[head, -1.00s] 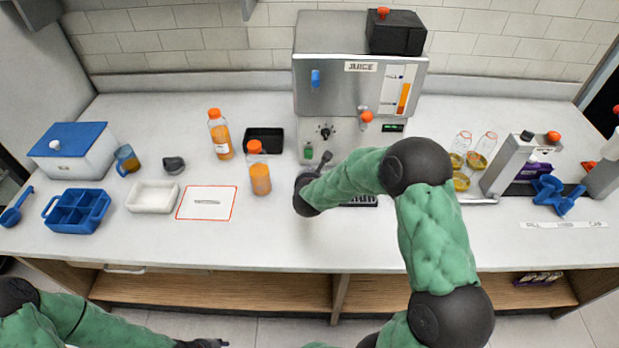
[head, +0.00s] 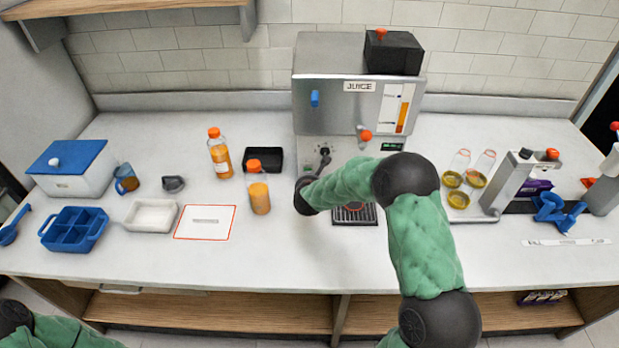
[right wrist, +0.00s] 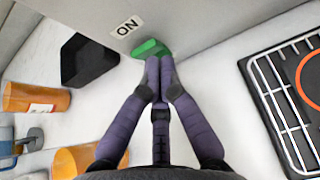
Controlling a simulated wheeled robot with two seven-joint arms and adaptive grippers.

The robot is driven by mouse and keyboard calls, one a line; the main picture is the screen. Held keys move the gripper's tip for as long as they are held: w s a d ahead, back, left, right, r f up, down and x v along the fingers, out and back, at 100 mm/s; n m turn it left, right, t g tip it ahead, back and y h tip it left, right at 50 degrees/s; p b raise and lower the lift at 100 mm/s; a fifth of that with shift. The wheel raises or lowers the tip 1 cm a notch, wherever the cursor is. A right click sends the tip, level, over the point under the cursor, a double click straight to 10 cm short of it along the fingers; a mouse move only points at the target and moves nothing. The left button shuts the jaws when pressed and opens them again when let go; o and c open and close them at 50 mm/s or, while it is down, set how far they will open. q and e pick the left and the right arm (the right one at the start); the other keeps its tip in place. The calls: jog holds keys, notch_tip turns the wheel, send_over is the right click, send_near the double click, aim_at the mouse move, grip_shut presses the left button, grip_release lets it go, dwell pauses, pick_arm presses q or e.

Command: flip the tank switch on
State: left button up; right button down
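The juice machine (head: 320,110) stands at the back centre of the counter. In the right wrist view its green switch (right wrist: 150,48) is on the front panel beside an "ON" label (right wrist: 127,26). My right gripper (right wrist: 159,62) has its fingers together and empty, with the tips right at the switch and overlapping its lower edge. I cannot tell whether they touch it. Only my left arm shows, at the lower left corner.
Juice bottles (head: 259,190) and a black tray (head: 263,160) stand left of the gripper. A drip grate (head: 355,214) lies to its right, below the machine's red-handled tap (head: 365,135). The counter front is clear.

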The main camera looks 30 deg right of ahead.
jog(key=shift+w+d+r+g+p, duration=0.25)
jog(key=shift+w+r+g+p, duration=0.15)
jog(key=shift+p, duration=0.35)
jog(key=shift+r+p, duration=0.3)
jog(key=shift+r, duration=0.45)
